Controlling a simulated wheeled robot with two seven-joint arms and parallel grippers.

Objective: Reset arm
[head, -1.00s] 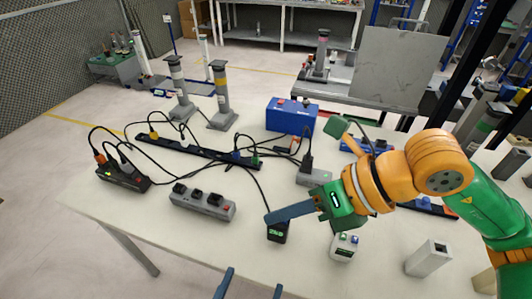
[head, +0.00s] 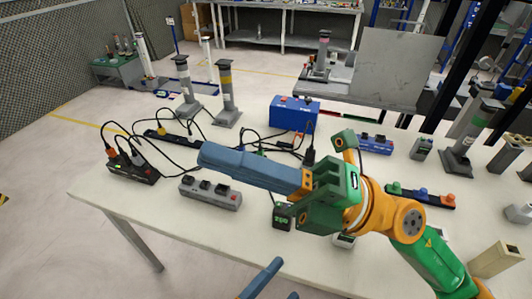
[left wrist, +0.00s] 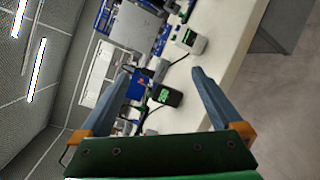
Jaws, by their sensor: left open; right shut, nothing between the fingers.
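My right gripper (head: 203,153) reaches in from the right of the head view on its green and orange arm. Its blue fingers are shut together with nothing between them, and they point left above the table. My left gripper (head: 280,279) shows only as blue fingertips at the bottom edge of the head view, in front of the table. In the left wrist view its two fingers (left wrist: 161,74) are spread apart and empty. Beyond them in that view are a black device with a green display (left wrist: 165,96) and a white device (left wrist: 190,40).
The white table (head: 120,200) carries a grey socket block (head: 210,193), a black box with cables (head: 130,168), a blue box (head: 293,114) and two grey posts, one of them here (head: 226,95). A small block (head: 497,259) stands at right.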

